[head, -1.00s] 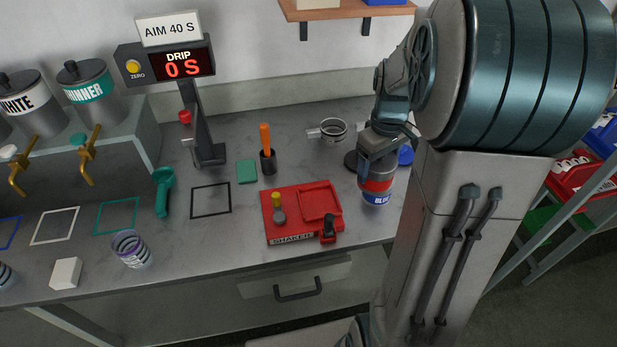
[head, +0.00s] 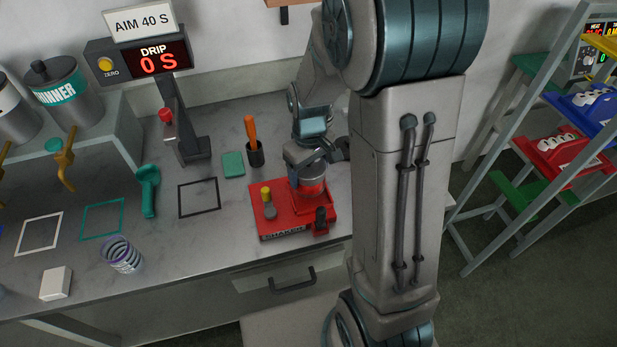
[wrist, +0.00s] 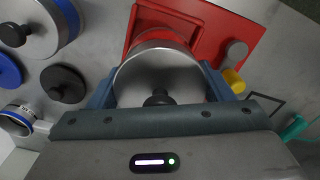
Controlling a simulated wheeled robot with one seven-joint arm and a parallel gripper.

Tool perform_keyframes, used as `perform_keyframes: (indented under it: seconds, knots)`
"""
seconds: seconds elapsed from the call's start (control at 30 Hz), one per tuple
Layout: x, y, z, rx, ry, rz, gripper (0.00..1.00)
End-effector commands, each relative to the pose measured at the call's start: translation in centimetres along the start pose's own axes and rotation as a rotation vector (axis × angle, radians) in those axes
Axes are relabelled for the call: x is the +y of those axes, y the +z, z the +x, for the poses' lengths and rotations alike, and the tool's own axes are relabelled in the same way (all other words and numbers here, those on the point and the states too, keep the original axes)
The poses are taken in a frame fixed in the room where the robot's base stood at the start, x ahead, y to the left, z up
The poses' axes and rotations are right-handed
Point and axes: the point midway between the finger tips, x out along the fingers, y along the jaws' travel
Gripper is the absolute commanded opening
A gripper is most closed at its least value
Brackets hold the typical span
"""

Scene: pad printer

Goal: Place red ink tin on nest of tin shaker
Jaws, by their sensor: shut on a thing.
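My gripper (head: 318,160) is shut on the red ink tin (head: 313,187), a metal can with a red band. The tin is upright over the square nest of the red tin shaker (head: 285,228), at the bench's front. In the wrist view my fingers (wrist: 158,92) hold both sides of the tin's grey lid (wrist: 160,75), with its dark knob toward me. The shaker (wrist: 215,22) shows beyond it. The tin hides most of the nest, and I cannot tell whether its base touches.
A blue-sided tin (wrist: 65,18), a black disc (wrist: 62,84) and a blue disc (wrist: 6,72) lie beside the shaker in the wrist view. An orange-handled tool in a black cup (head: 254,153) and a green pad (head: 233,164) stand behind it. The scale (head: 183,140) is further left.

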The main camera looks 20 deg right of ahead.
Motion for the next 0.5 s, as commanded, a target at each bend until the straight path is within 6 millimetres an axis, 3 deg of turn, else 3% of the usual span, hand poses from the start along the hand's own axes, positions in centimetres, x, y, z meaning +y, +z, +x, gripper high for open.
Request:
perform_keyframes:
  seconds: [0.3,0.5]
  knots:
    - [0.0,0.0,3.6,-0.002,-0.001,0.002,0.37]
    - [0.0,0.0,4.0,0.001,0.000,0.002,0.37]
